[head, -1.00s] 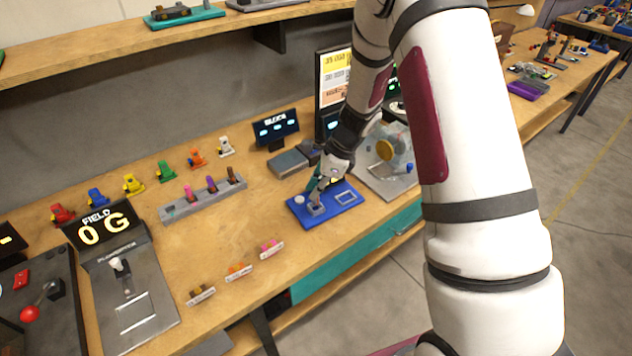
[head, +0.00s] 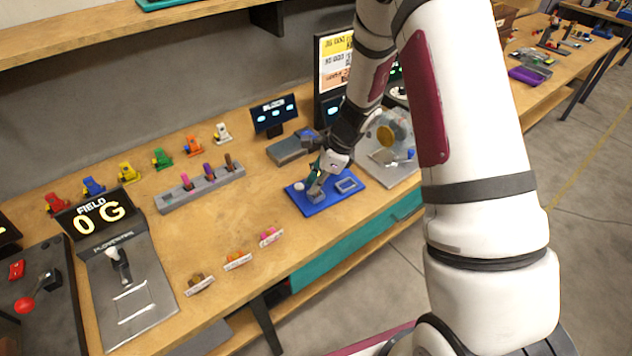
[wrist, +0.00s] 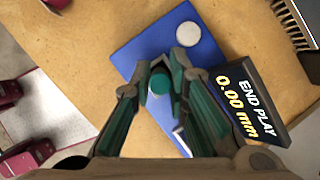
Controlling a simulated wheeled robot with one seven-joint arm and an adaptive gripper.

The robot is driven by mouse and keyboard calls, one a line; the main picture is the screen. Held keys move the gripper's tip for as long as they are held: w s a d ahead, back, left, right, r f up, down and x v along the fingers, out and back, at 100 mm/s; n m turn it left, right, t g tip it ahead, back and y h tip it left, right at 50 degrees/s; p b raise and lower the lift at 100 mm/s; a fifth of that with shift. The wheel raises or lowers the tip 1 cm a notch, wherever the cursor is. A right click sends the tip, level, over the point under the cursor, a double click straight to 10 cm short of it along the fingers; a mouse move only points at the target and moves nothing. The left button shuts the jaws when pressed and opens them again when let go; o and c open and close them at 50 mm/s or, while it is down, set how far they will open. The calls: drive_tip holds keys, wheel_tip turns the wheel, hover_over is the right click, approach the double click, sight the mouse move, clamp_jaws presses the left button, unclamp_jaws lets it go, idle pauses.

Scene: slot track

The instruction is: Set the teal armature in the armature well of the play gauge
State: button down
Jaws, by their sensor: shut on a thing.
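The play gauge is a blue plate (head: 335,206) on the bench, with a pale round disc (head: 299,186), a small grey block (head: 316,197) and a grey outlined rectangle (head: 346,185). My gripper (head: 317,180) points down over the grey block. In the wrist view, my gripper (wrist: 161,72) has its teal-padded fingers closed around the teal armature (wrist: 160,84), whose round end faces the camera. The blue plate (wrist: 140,45) and pale disc (wrist: 187,36) lie beyond. The fingers hide the armature well, so I cannot tell whether the armature is in it.
A dark display (wrist: 245,105) reading END PLAY 0.00 mm stands beside the plate. A grey rack (head: 200,190) with coloured pegs is to the left, and a grey machine with a clear cover (head: 388,160) is to the right.

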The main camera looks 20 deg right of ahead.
drive_tip(key=shift+f, duration=0.2)
drive_tip(key=c, duration=1.5)
unclamp_jaws()
drive_tip(key=shift+o, duration=0.2)
drive_tip(key=shift+r, duration=0.1)
drive_tip(key=v, duration=1.2)
drive_tip(key=s+a+r+n+h, duration=0.1)
drive_tip(key=s+a+r+n, duration=0.1)
drive_tip(key=s+r+n, duration=0.45)
drive_tip(key=s+a+r+n, duration=0.3)
drive_tip(key=s+r+n, duration=0.1)
drive_tip(key=r, duration=0.5)
drive_tip(key=s+r+n+t+h, duration=0.1)
drive_tip(key=s+r+n, duration=0.2)
drive_tip(key=s+n, duration=0.3)
drive_tip(key=s+r+n+t+h, duration=0.2)
drive_tip(key=s+n, duration=0.4)
drive_tip(key=s, duration=0.3)
drive_tip(key=shift+d+r+t, duration=0.3)
drive_tip(key=shift+d+r, duration=0.05)
drive_tip(key=shift+r, duration=0.1)
